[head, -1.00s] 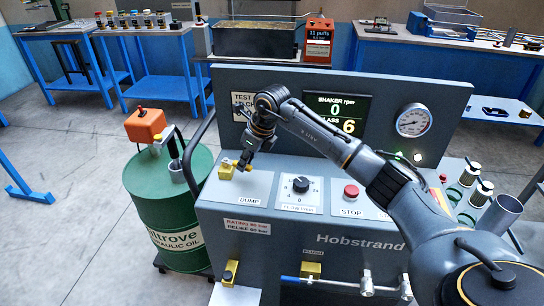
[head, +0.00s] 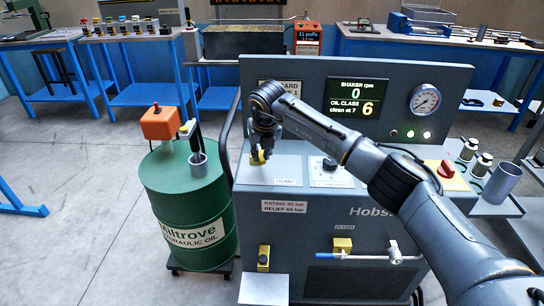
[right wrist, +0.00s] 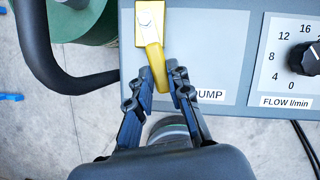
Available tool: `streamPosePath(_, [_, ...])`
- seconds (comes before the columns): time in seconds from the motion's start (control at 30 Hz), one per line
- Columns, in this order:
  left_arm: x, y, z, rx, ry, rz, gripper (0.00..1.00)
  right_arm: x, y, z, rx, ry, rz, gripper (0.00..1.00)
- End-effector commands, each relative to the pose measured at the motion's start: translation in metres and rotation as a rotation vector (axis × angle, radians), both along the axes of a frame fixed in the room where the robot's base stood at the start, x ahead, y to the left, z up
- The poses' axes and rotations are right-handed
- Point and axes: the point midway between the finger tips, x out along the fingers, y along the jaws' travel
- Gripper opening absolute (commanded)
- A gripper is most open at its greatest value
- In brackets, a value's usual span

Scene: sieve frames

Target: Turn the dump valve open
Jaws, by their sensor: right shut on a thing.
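The dump valve has a yellow body (right wrist: 143,28) and a yellow lever (right wrist: 155,66) on the console's sloped top, beside the "DUMP" label (right wrist: 208,93). In the right wrist view the lever points down the picture, leaning slightly right, its end between my fingers. My right gripper (right wrist: 166,82) is shut on this lever. In the head view the valve (head: 257,157) shows small under my right gripper (head: 262,149), and the fingers partly hide it. My left gripper is not in view.
The flow knob (right wrist: 306,58) sits right of the valve. A black hose or rail (right wrist: 50,60) curves along the console's left side. A green oil drum (head: 190,200) with an orange box (head: 159,123) stands left.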

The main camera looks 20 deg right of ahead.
Motion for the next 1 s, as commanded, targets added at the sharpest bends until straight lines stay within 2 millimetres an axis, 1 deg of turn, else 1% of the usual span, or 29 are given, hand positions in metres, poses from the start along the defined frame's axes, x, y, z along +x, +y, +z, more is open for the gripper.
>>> streamPosePath(0.03, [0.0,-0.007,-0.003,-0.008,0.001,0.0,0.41,0.002,0.005,0.001,0.002,-0.007,-0.032,0.0])
streamPosePath(0.1, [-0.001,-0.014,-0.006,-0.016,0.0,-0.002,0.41,0.002,0.008,0.001,0.002,-0.006,-0.084,0.0])
streamPosePath(0.2, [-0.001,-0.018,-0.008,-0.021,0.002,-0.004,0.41,0.003,0.01,0.001,0.002,-0.007,-0.155,0.0])
streamPosePath(0.53, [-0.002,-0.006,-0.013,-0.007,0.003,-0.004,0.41,0.004,0.014,0.002,0.004,-0.008,-0.293,0.0])
streamPosePath(1.0, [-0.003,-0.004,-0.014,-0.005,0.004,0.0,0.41,0.004,0.014,0.002,0.005,-0.008,-0.325,0.0])
